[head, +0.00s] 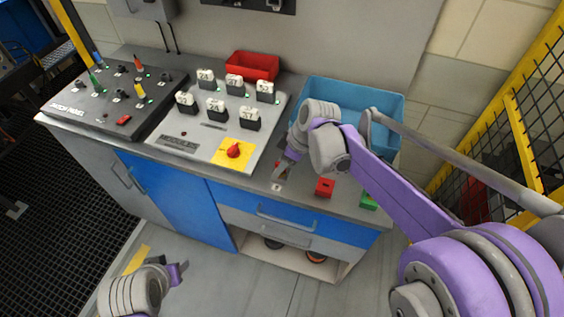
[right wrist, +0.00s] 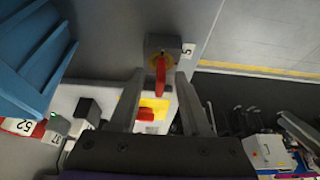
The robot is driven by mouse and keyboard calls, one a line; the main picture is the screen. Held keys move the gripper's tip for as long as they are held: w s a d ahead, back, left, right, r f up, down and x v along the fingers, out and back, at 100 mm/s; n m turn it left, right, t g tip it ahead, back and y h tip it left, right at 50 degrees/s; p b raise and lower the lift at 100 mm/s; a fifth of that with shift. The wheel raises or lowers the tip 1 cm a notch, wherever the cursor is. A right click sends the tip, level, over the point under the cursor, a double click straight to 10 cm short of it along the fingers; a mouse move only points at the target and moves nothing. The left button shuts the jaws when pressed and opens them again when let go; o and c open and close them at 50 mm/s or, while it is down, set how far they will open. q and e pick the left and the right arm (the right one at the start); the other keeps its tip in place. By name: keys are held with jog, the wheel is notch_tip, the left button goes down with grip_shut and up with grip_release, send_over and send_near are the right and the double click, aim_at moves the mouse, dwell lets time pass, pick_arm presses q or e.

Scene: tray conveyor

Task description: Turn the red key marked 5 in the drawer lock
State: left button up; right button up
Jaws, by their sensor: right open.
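The red key (right wrist: 160,75) stands in a small grey lock block (right wrist: 153,42) on the bench, beside a white label marked 5 (right wrist: 188,49). My right gripper (right wrist: 163,98) is open, its two fingers on either side of the key with gaps between. In the head view my right gripper (head: 281,171) is low over the bench's front edge and largely hides the lock; the label (head: 277,187) shows just in front. The blue drawer (head: 268,213) below has a bar handle. My left gripper (head: 178,273) is low at the bottom left, away from the bench; its opening is unclear.
A control panel with a red knob on a yellow plate (head: 220,158) lies left of my right gripper. A blue bin (head: 390,100) and a red bin (head: 240,75) stand behind. A red block (head: 325,187) and a green block (head: 368,202) sit to the right. A yellow mesh fence (head: 520,130) is at right.

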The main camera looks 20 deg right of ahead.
grip_shut()
jog(key=shift+m+t+h, duration=0.4)
jog(key=shift+m+t, duration=0.1)
jog(key=shift+m, duration=1)
jog(key=shift+s, duration=0.1)
jog(key=shift+m+h, duration=0.3)
jog(key=shift+m, duration=0.7)
jog(key=shift+d+m+t, duration=0.1)
jog(key=shift+m+t, duration=0.2)
jog(key=shift+m, duration=0.2)
